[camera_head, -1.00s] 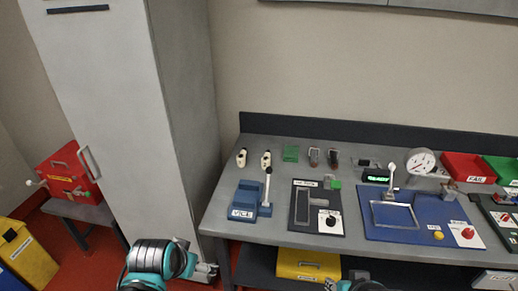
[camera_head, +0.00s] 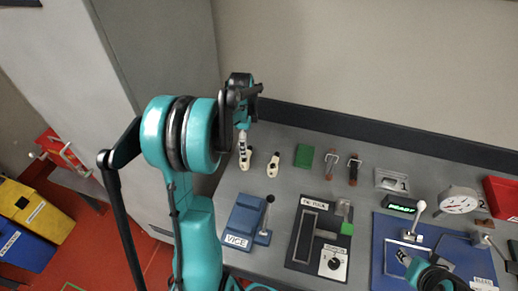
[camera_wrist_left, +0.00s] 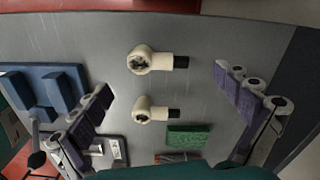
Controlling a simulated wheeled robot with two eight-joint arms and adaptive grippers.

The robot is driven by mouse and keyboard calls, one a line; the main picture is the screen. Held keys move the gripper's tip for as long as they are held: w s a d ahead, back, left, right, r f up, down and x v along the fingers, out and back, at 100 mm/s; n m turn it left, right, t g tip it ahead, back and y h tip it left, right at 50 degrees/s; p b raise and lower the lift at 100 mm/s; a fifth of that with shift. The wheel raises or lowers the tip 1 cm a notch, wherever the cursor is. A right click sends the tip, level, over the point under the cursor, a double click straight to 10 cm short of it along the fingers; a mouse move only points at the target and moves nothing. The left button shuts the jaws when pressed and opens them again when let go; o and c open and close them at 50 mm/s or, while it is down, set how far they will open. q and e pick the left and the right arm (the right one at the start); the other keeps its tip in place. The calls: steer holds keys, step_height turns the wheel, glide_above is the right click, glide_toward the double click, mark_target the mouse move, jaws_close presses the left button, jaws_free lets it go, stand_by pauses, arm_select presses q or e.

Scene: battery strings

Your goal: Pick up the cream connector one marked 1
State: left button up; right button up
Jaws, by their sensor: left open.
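Two cream connectors lie on the grey bench at its back left. In the head view the left one (camera_head: 245,160) is partly under my left gripper and the right one (camera_head: 273,165) lies beside it. In the left wrist view the left one is the upper connector (camera_wrist_left: 147,61) and the right one the lower (camera_wrist_left: 150,111), each with a dark end. No number is readable on either. My left gripper (camera_head: 243,124) is above them, open and empty; its fingers (camera_wrist_left: 168,96) stand apart on either side in the wrist view.
A blue vice (camera_head: 243,222) stands in front of the connectors. A green block (camera_head: 304,155) lies to their right, then two hooked brown pieces (camera_head: 343,165). A tall grey cabinet (camera_head: 165,60) stands left of the bench. Part of my right arm shows at the bottom right.

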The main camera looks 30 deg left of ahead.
mark_target(247, 158)
arm_select(q)
steer(key=shift+s+f+b, duration=0.25)
steer(key=shift+f+b, duration=0.05)
steer(key=shift+f, duration=0.7)
step_height(247, 158, down, 5)
steer(key=shift+a+f+b, duration=0.1)
steer(key=shift+b, duration=0.8)
steer(key=c, duration=1.2)
